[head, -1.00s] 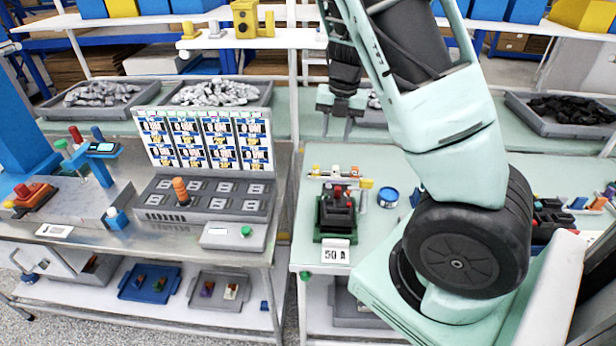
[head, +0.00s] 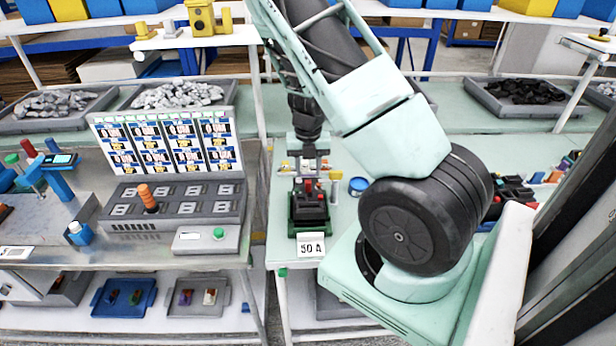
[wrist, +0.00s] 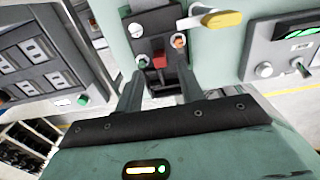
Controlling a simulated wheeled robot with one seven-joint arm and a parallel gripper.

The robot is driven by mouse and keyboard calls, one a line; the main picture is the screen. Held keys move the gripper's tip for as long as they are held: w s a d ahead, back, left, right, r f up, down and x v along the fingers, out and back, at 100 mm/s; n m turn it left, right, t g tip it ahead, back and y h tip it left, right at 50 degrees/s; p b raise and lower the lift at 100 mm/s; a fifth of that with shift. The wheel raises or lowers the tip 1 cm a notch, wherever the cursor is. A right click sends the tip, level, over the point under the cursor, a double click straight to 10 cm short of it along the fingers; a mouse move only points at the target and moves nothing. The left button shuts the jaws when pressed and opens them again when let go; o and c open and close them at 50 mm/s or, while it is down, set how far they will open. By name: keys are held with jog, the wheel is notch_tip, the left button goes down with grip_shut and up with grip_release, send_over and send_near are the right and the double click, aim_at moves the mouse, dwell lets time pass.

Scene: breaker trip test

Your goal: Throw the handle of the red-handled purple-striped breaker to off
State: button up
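My gripper (head: 308,168) hangs over the right bench in the head view, just behind a dark block with red handles (head: 310,192) on a green base. In the wrist view my gripper (wrist: 158,82) is open, its two dark fingers apart with nothing between the pads. A lever with a yellow grip (wrist: 222,19) extends from the fixture. I cannot make out a purple stripe on any red-handled part.
A 50 A sign (head: 311,246) stands at the bench front. A blue tub (head: 358,186) is right of my gripper. On the left are a grey panel with an orange handle (head: 147,198) and a chart board (head: 168,143). Lower-shelf trays (head: 225,310) hold small coloured parts.

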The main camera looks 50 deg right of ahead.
aim_at(308, 182)
jog(key=shift+f, duration=1.45)
jog(key=shift+c, duration=0.4)
grip_shut()
